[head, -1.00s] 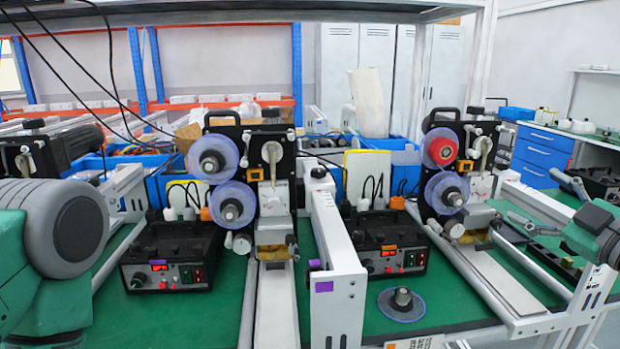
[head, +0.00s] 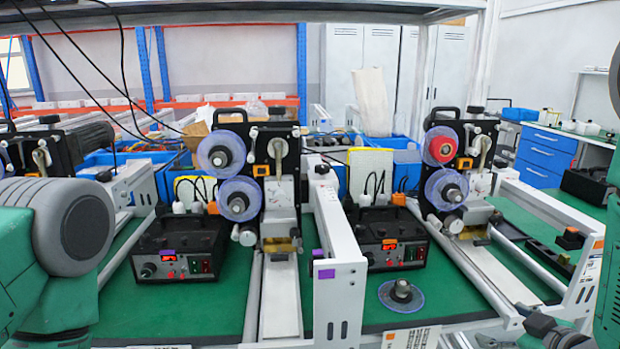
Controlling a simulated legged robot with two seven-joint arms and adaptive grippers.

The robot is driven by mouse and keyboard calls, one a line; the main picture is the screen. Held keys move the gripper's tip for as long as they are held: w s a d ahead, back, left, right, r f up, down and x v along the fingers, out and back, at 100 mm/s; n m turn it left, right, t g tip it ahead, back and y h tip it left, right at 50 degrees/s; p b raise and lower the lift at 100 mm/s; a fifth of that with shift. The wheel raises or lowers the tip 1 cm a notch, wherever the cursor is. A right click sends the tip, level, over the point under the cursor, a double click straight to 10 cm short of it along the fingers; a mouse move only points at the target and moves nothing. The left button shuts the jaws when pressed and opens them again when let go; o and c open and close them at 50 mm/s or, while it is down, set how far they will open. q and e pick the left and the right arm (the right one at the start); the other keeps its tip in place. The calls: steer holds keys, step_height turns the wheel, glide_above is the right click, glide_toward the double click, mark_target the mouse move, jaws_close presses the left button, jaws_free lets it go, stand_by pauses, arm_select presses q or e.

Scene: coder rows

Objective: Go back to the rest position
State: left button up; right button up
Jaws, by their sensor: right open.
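My right gripper (head: 552,332) shows only in part at the bottom right edge, low in front of the white frame of the right-hand coder; it is open, and I see nothing held in it. My green right arm link stands at the right edge. My left arm's green and grey links fill the left edge, and the left gripper is out of view. The middle coder (head: 279,165) carries two blue-rimmed spools. The right coder (head: 474,140) has a red-centred spool above a blue-rimmed one. A loose spool (head: 401,295) lies flat on the green table (head: 220,315).
Two black control boxes (head: 180,248) (head: 391,240) with red displays stand beside the coders. White rails and a post (head: 341,275) rise near the front edge. A blue drawer cabinet (head: 541,155) stands at the back right. Bare green table shows at the front left.

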steer(key=s+a+f+m+g, duration=0.2)
steer(key=s+f+g, duration=0.1)
steer(key=s+f, duration=0.4)
steer(key=s+a+f+m+g, duration=0.1)
steer(key=s+a+f+g, duration=0.2)
steer(key=s+f, duration=0.4)
steer(key=s+a+f+m+g+h, duration=0.1)
steer(key=s+f+g, duration=0.4)
steer(key=s, duration=0.9)
step_height(320, 180, down, 2)
steer(key=shift+a+f+m, duration=0.25)
steer(key=shift+a+m, duration=0.55)
steer(key=shift+a, duration=0.05)
steer(key=shift+w, duration=0.15)
